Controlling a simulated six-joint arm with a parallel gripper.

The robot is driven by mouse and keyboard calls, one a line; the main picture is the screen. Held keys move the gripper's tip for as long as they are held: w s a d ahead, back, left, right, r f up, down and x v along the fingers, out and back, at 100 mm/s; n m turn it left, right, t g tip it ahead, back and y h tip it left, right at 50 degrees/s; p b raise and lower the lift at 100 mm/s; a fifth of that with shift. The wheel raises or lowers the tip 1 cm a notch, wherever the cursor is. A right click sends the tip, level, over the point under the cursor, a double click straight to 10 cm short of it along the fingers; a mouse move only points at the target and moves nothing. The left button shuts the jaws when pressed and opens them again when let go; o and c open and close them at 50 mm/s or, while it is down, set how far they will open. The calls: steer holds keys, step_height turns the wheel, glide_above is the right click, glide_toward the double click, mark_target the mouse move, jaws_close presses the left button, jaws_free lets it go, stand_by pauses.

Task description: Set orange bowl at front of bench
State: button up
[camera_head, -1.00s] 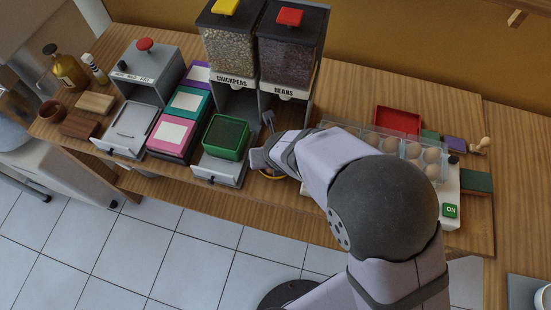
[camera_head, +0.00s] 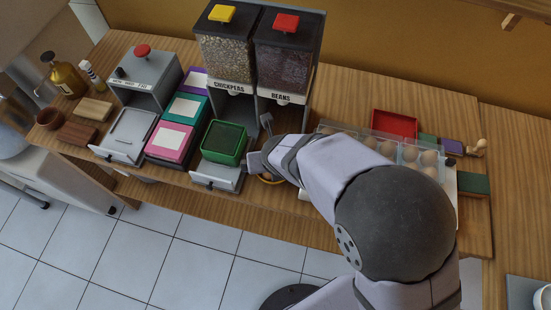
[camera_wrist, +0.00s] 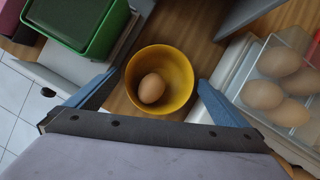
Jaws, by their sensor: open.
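The orange bowl (camera_wrist: 180,68) stands on the wooden bench in the wrist view, with one brown egg (camera_wrist: 151,88) inside it. In the head view only a sliver of the bowl (camera_head: 270,179) shows beside my gripper; the rest is hidden. My gripper (camera_wrist: 158,92) is open, with one blue finger to the left of the bowl and one to the right. The fingers appear apart from its wall. The bench (camera_head: 225,206) runs under all of this, and its front edge lies close to the bowl.
A green container (camera_head: 223,142) on a grey dispenser tray stands close on the left. A clear egg box (camera_wrist: 297,67) with several eggs is close on the right. The chickpea and bean dispensers (camera_head: 257,60) rise behind. A red tray (camera_head: 394,124) lies at the back right.

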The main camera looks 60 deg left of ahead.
steer(key=v, duration=0.9)
steer(key=shift+r+p, duration=0.3)
steer(key=shift+d, duration=0.15)
steer(key=w+d+m+h, duration=0.1)
steer(key=w+d+m, duration=0.5)
steer(key=d+m, duration=0.1)
steer(key=w+d+m+h, duration=0.1)
steer(key=w+d+m, duration=0.5)
steer(key=w+m, duration=0.1)
steer(key=w+d+m+h, duration=0.1)
steer(key=w+d+m, duration=0.5)
steer(key=d+m, duration=0.1)
steer(key=shift+w+d+r+t, duration=0.2)
steer(key=shift+d+r+t, duration=0.1)
steer(key=shift+d, duration=0.05)
steer(key=s+d+m+g, duration=0.1)
steer(key=s+d+m, duration=0.1)
steer(key=d+m, duration=1)
steer(key=s+d+m+g+h, duration=0.1)
steer(key=s+d+m, duration=0.1)
steer(key=d+m, duration=1.1)
steer(key=shift+m, duration=1.7)
steer(key=shift+w+d+f, duration=0.1)
